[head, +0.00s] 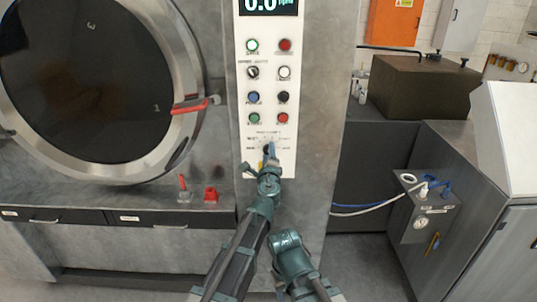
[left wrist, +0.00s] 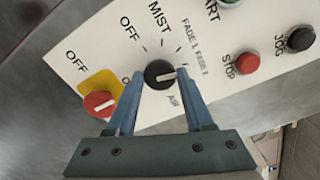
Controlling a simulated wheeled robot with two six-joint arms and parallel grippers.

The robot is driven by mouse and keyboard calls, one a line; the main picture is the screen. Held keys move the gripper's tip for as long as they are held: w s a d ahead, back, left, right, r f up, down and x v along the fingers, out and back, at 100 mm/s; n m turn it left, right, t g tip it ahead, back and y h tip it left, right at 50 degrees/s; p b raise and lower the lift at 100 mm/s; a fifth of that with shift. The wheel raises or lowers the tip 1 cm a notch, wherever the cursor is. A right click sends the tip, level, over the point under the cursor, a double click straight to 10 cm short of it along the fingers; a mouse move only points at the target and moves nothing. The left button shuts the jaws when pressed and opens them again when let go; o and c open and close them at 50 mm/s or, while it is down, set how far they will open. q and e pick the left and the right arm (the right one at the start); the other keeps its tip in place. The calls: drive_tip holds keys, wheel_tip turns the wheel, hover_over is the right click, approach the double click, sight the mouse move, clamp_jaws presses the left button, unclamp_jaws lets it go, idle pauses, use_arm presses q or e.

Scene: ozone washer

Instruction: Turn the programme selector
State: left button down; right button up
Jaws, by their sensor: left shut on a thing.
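The programme selector is a black round knob (left wrist: 154,72) with a white line, on the white control panel (left wrist: 240,35). In the left wrist view the white line points to the right, toward the right-hand finger. Printed labels such as OFF, MIST and AIR stand around the knob. My left gripper (left wrist: 159,75) has a blue finger on each side of the knob and is shut on it. In the head view my left gripper (head: 269,157) is at the lower part of the panel and largely covers the knob.
A red knob on a yellow plate (left wrist: 99,103) sits beside the selector, close to the left-hand finger. Red STOP (left wrist: 247,63) and black JOG (left wrist: 301,39) buttons are nearby. The round door (head: 85,75) with a red handle (head: 190,105) is left of the panel.

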use_arm(q)
drive_tip(key=shift+s+m, duration=0.1)
drive_tip(key=shift+m, duration=0.6)
drive_tip(key=shift+c, duration=1.6)
unclamp_jaws()
